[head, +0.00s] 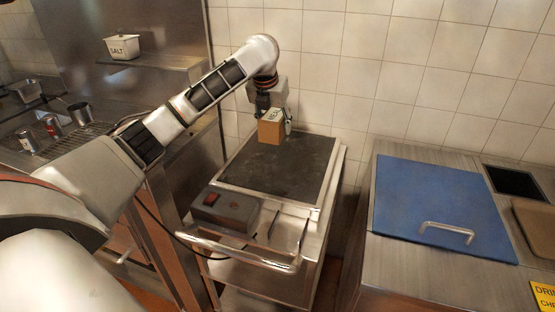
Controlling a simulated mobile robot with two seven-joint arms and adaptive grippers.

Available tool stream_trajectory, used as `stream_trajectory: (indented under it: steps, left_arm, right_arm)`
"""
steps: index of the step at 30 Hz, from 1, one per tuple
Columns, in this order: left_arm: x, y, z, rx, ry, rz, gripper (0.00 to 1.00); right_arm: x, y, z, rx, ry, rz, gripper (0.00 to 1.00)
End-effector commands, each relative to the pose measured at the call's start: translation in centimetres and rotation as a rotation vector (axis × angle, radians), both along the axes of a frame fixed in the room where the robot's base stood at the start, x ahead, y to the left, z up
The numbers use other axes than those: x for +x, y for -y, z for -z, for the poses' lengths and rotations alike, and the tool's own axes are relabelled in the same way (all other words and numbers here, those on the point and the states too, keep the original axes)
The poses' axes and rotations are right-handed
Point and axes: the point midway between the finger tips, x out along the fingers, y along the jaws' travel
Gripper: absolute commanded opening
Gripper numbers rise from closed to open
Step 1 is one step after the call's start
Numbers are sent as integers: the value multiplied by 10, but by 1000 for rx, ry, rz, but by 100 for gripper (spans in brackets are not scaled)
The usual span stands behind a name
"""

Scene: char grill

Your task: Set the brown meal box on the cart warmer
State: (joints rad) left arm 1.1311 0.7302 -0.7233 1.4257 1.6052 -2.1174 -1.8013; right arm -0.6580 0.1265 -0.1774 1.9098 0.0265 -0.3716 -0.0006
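The brown meal box (269,132) is small, with a pale labelled top, and is over the back part of the cart warmer. My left gripper (275,113) points down at the box from above, with a finger visible along its right side, and appears shut on it. The cart warmer (283,172) has a dark flat plate in a metal frame. I cannot tell whether the box's underside touches the plate. My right gripper is not in view.
A control box with a red switch (210,199) sits at the cart's front, beside wire rails. A counter with a blue lid (430,205) stands to the right. A salt bin (122,47) is on the shelf at left. The plate's middle and front are bare.

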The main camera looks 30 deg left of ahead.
Motion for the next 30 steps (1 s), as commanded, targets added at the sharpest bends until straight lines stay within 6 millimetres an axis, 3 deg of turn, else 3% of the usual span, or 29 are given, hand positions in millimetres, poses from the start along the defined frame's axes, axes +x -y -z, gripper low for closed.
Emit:
stream_trajectory:
  steps: [9,17,24,30]
  left_arm:
    - [0,1,74,-2,-1,-1,17]
    - [1,1,97,-1,2,1,17]
    - [0,0,130,-1,-1,-2,17]
    - [1,0,137,0,3,0,17]
  right_arm:
    - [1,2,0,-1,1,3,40]
    - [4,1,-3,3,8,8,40]
    - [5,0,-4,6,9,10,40]
    - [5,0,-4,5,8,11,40]
